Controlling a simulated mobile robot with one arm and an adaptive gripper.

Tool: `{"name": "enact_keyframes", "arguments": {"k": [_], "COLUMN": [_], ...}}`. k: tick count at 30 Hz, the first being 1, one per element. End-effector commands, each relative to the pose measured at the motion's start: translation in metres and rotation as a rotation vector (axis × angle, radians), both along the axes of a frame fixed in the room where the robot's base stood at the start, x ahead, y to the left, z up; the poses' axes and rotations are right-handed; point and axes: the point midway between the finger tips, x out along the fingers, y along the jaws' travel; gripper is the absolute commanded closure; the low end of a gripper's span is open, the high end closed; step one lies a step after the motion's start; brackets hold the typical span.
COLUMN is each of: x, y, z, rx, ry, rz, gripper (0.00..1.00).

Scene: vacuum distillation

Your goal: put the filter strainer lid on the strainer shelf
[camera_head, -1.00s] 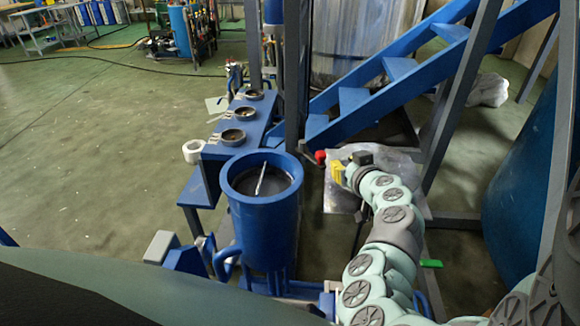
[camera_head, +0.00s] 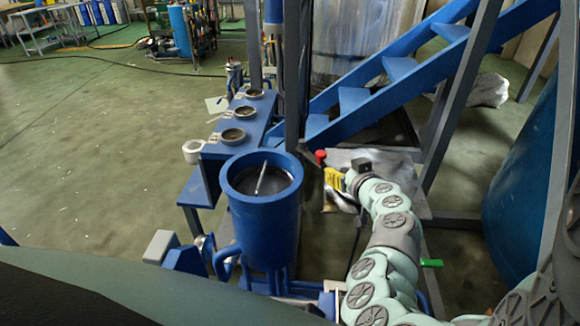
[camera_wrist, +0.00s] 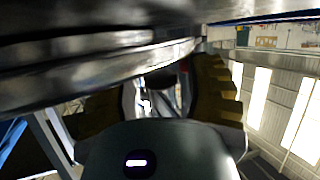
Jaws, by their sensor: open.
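My gripper (camera_head: 334,178), with yellow fingers, is at the end of my arm to the right of the open blue vessel in the head view. In the wrist view its two fingers (camera_wrist: 150,100) are apart. A large shiny metal piece with a curved edge (camera_wrist: 80,62), possibly the filter strainer lid, fills the upper left, very close to the fingers. I cannot tell whether they touch it. In the head view a silvery surface (camera_head: 385,157) shows behind the gripper; I cannot tell what it is. A blue shelf (camera_head: 222,151) with three round cups, possibly the strainer shelf, stands left of the vessel.
The blue vessel (camera_head: 263,224) is open, with a thin rod leaning inside. Blue stairs (camera_head: 400,70) and grey posts (camera_head: 463,90) stand behind and right of my arm. A white roll (camera_head: 193,151) sits beside the shelf.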

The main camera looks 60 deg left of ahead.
Motion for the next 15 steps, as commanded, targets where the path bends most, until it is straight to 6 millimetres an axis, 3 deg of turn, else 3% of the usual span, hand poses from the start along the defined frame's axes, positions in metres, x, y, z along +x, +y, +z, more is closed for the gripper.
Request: {"name": "enact_keyframes", "arguments": {"k": [8, 15], "x": [-0.004, -0.012], "y": [-0.008, -0.027], "z": [0.003, 0.009], "rx": [0.003, 0.000], "ry": [0.000, 0.002], "rz": [0.003, 0.002], "gripper": [0.48, 0.48]}}
